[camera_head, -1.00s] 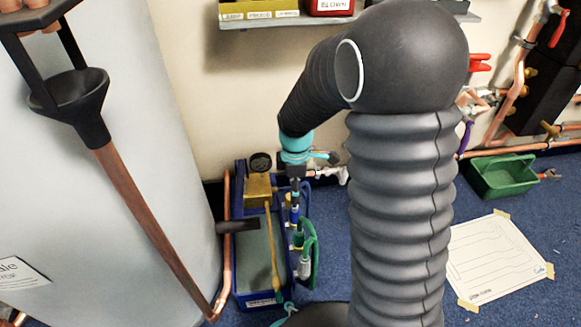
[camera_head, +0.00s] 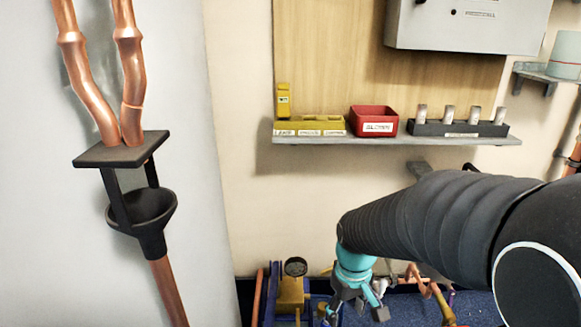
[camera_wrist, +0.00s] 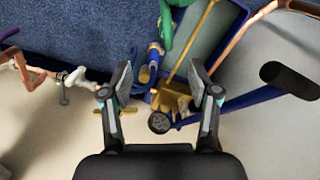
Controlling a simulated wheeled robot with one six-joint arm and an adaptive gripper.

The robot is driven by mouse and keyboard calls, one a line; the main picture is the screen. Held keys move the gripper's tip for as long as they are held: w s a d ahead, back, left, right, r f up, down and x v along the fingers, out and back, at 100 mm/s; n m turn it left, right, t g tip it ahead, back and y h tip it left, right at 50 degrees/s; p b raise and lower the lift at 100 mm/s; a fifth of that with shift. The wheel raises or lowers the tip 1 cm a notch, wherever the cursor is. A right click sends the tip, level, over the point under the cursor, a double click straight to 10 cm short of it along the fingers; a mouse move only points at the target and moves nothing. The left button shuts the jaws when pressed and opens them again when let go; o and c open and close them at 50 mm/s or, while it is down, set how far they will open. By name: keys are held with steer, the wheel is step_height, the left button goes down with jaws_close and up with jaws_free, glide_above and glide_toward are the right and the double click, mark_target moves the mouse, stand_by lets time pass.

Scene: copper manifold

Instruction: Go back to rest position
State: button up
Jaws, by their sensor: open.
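My gripper (camera_head: 358,303) hangs at the end of my black sleeved arm, pointing down, low in the head view. In the wrist view my gripper (camera_wrist: 161,80) has its two fingers spread wide with nothing between them. Below it is the pump unit with a brass body (camera_wrist: 173,98) and a round dark gauge (camera_wrist: 159,122). The gap between the fingers and the unit cannot be told. The brass body (camera_head: 291,293) and gauge (camera_head: 295,266) also show at the bottom of the head view, left of my gripper. The unit's lower part is cut off there.
A wall shelf (camera_head: 400,140) above my arm holds a yellow tray (camera_head: 310,126), a red bin (camera_head: 374,121) and a dark rack (camera_head: 457,128). A black funnel (camera_head: 141,215) on copper pipe stands left. Copper pipework (camera_head: 440,300) lies right of my gripper.

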steer(key=s+d+r+m+t+p, duration=0.2)
steer(key=s+r+p, duration=0.2)
steer(key=r, duration=0.7)
steer(key=s+d+r+m+t+p, duration=0.1)
steer(key=s+r+m+t+p, duration=0.1)
steer(key=s+r, duration=0.6)
step_height(320, 180, up, 4)
steer(key=shift+d+f+m+t+p, duration=0.15)
steer(key=shift+d+m+t+p, duration=0.25)
steer(key=shift+t+p, duration=0.5)
steer(key=shift+s+f, duration=0.1)
